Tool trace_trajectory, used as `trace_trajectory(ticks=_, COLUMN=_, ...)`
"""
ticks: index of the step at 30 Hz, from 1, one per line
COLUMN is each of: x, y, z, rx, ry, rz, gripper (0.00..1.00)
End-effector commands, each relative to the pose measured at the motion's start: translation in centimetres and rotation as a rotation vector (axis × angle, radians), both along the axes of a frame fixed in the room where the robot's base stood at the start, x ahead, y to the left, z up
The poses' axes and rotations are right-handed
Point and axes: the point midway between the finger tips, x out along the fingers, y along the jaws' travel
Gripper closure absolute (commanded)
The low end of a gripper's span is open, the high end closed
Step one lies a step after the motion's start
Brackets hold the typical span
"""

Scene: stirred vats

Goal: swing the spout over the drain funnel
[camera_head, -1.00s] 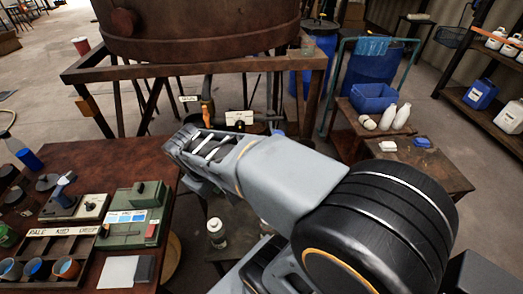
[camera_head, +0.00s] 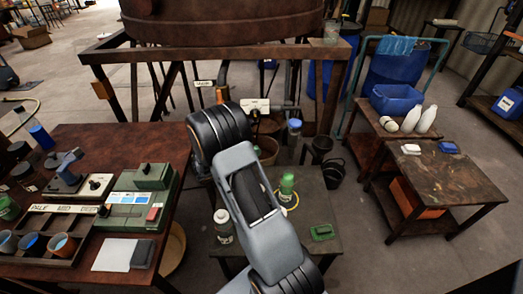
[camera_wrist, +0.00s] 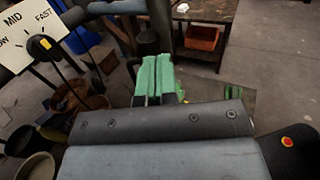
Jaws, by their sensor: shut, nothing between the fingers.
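In the head view a grey pipe (camera_head: 286,107) runs right from below the rusty vat (camera_head: 220,30); it looks like the spout. In the wrist view a dark pipe (camera_wrist: 118,7) crosses the top left, apart from my fingers. A dark funnel-like shape (camera_head: 321,146) stands above a black bucket (camera_head: 334,174), right of the pipe; I cannot tell surely that it is the drain funnel. My gripper (camera_wrist: 158,62) shows in the wrist view with two green-padded fingers shut together and empty. In the head view my own arm hides it.
A white SLOW-MID-FAST plate (camera_wrist: 32,35) with a pointer is close at the wrist view's left. A low table (camera_head: 315,210) stands below the pipe, and a bench (camera_head: 65,150) at left. At right are a wooden table (camera_head: 450,175) and an orange crate (camera_wrist: 201,38).

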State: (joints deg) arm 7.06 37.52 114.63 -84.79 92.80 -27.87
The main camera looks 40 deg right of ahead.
Motion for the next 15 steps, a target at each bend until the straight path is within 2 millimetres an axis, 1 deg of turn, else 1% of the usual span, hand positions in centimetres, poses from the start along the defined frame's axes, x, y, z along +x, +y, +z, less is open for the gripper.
trace_trajectory(ticks=1, x=-0.3, y=-0.9, z=0.1, rx=0.0, ry=0.0, rz=-0.006, gripper=1.0)
trace_trajectory(ticks=9, x=-1.6, y=-6.0, z=0.1, rx=0.002, ry=-0.001, rz=-0.006, gripper=1.0)
trace_trajectory(ticks=15, x=-2.2, y=-9.1, z=0.1, rx=0.002, ry=-0.003, rz=-0.005, gripper=1.0)
